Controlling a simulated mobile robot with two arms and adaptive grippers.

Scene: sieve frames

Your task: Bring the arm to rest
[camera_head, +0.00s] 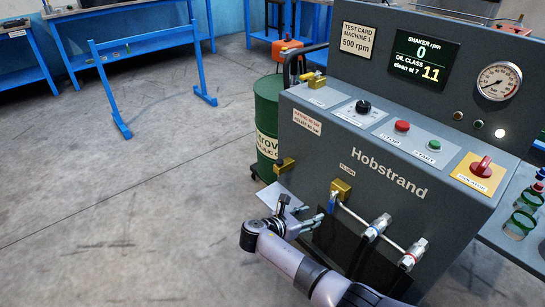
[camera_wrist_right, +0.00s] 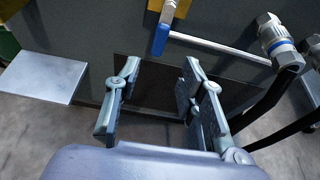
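My right arm comes in from the bottom of the head view. Its gripper (camera_head: 303,222) is near the lower front of the grey Hobstrand machine (camera_head: 375,150). In the wrist view the right gripper (camera_wrist_right: 158,85) has its fingers spread apart with nothing between them. Beyond the fingers are the machine's dark lower panel and a blue-tipped lever (camera_wrist_right: 162,38) below a brass fitting. The gripper looks apart from the lever. My left gripper is not in either view.
Two hose fittings (camera_head: 377,226) with black hoses stick out right of the gripper. A pale plate (camera_wrist_right: 43,75) juts out at left in the wrist view. A green drum (camera_head: 267,118) stands left of the machine. Green-tinted glasses (camera_head: 519,225) stand on the right table.

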